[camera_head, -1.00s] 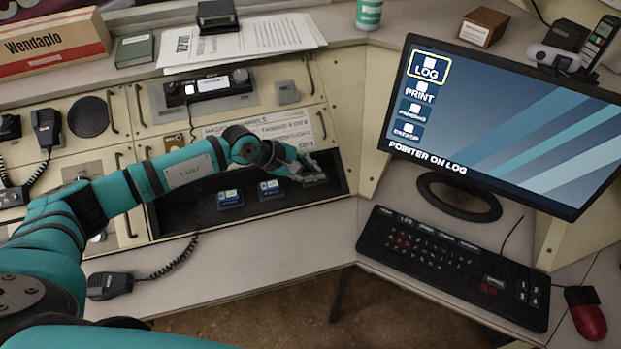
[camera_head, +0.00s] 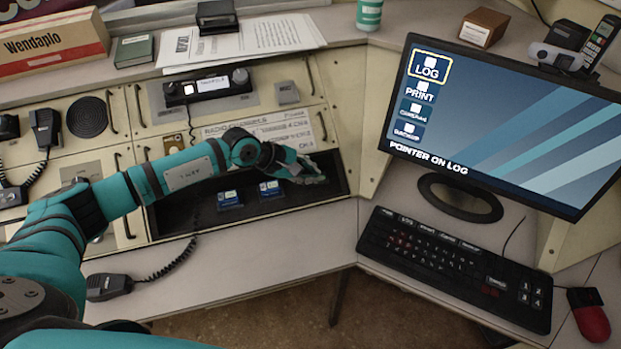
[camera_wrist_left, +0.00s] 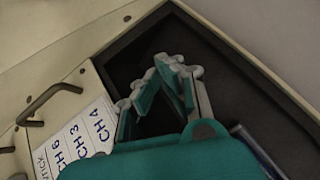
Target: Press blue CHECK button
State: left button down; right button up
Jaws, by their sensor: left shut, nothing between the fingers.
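Two small blue units sit in the dark recessed tray (camera_head: 318,195) of the console, a left one (camera_head: 229,199) and a right one (camera_head: 270,189). Their labels are too small to read, so I cannot tell which is CHECK. My left gripper (camera_head: 318,177) is over the right end of the tray, to the right of both units. In the left wrist view my left gripper (camera_wrist_left: 158,75) is shut and empty above the dark tray floor. A blue edge (camera_wrist_left: 258,150) shows at lower right there, partly hidden by the gripper body. My right gripper is not in view.
A radio panel with a channel list card (camera_wrist_left: 85,135) borders the tray. A handset (camera_head: 108,286) with a coiled cord lies in front. The monitor (camera_head: 500,120) reads "POINTER ON LOG"; a keyboard (camera_head: 455,262) and red mouse (camera_head: 588,314) are at right.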

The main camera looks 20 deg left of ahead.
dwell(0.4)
pick_arm(q)
jog(key=shift+r, duration=0.15)
jog(key=shift+r+p, duration=0.45)
jog(key=shift+r, duration=0.1)
jog(key=shift+r+p, duration=1.5)
jog(key=shift+r, duration=1.1)
jog(key=shift+f, duration=0.1)
jog(key=shift+s, duration=0.1)
